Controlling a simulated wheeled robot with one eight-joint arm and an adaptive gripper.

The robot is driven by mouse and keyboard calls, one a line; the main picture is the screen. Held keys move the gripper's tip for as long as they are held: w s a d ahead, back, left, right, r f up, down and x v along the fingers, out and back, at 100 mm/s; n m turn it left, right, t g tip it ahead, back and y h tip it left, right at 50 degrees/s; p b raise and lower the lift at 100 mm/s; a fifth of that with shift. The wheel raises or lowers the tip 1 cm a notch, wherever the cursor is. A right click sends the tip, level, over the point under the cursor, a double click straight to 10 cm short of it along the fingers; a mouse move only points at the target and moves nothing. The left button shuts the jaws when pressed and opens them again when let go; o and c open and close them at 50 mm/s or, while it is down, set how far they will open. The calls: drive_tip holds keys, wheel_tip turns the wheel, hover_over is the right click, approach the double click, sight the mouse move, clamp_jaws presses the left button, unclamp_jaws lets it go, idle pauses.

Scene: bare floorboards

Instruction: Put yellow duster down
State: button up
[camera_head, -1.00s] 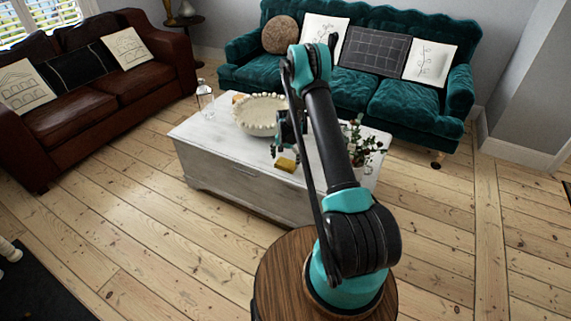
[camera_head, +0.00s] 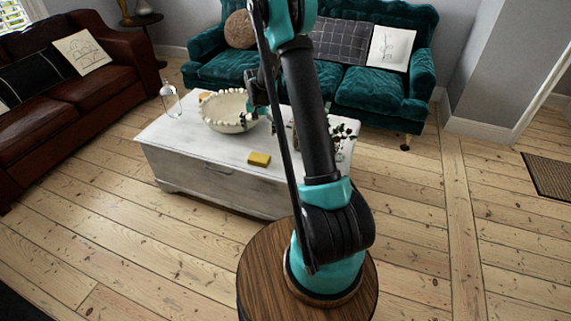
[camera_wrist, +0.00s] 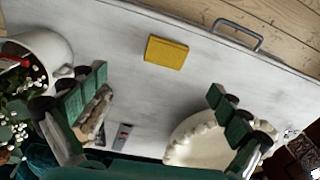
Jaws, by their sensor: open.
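The yellow duster (camera_head: 259,159) lies flat on the white wooden chest (camera_head: 200,158), close to its front edge. The wrist view shows the duster (camera_wrist: 166,52) whole, lying on the chest top and apart from my fingers. My gripper (camera_wrist: 158,105) is open and empty, its two green and black fingers spread wide. In the head view my gripper (camera_head: 254,110) is up above the chest, behind the duster and beside the bowl, partly hidden by my arm.
A cream bowl with a beaded rim (camera_head: 227,111) and a glass bottle (camera_head: 170,99) stand on the chest's left side. A potted plant (camera_head: 342,135) stands at its right. A teal sofa (camera_head: 375,92) is behind; a brown leather sofa (camera_head: 60,85) is left.

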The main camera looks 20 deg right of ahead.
drive_tip(key=s+d+r+n+t, duration=0.2)
drive_tip(key=s+r+n, duration=0.1)
drive_tip(key=s+r, duration=1.1)
drive_tip(key=s+f+n, duration=0.1)
drive_tip(key=s, duration=1)
drive_tip(key=s+d+f+n+t, duration=0.1)
drive_tip(key=s+n, duration=0.1)
drive_tip(key=s, duration=1)
drive_tip(key=shift+d+f+t, duration=0.25)
drive_tip(key=shift+f+t, duration=0.05)
drive_tip(key=shift+w, duration=0.1)
